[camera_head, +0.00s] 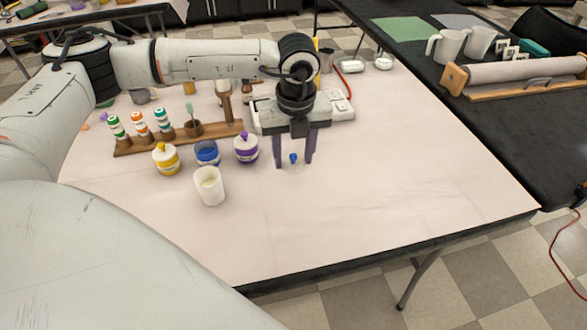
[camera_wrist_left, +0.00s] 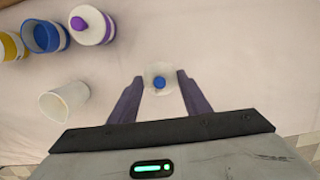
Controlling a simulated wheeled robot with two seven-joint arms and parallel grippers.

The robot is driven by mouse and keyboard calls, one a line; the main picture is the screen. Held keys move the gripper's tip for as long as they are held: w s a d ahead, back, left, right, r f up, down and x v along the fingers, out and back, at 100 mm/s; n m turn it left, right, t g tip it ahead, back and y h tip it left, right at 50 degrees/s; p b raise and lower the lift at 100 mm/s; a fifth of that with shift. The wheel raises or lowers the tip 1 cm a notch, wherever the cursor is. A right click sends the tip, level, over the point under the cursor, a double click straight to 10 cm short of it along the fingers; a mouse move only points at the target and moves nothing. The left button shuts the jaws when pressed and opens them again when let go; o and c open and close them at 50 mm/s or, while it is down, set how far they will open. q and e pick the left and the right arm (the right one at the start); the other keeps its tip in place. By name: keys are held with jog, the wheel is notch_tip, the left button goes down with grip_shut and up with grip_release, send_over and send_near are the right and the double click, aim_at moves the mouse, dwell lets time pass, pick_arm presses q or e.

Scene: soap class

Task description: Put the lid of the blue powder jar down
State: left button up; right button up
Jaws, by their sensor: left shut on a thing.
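The lid of the blue powder jar is a pale disc with a blue knob (camera_head: 293,158). My left gripper (camera_head: 293,163) is shut on the lid, with its purple fingers on either side. The lid is at or just above the white table top; I cannot tell if it touches. It also shows in the left wrist view (camera_wrist_left: 159,82) between the fingertips. The blue powder jar (camera_head: 207,153) stands uncovered to the left, with blue powder inside. My right gripper is not in view.
A purple-knobbed jar (camera_head: 246,148) and a yellow-knobbed jar (camera_head: 166,158) flank the blue jar. A white cup (camera_head: 210,186) stands in front. Behind is a wooden rack (camera_head: 222,133) with several bottles. The table is clear to the right and front of my gripper.

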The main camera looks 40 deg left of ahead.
aim_at(294, 161)
pick_arm(q)
jog(key=shift+f, duration=2.25)
jog(key=shift+f, duration=0.2)
jog(key=o, duration=1)
jog(key=shift+r, duration=0.1)
jog(key=shift+r, duration=0.25)
notch_tip(294, 161, up, 12)
jog(key=s+d, duration=0.1)
jog(key=shift+f, duration=0.15)
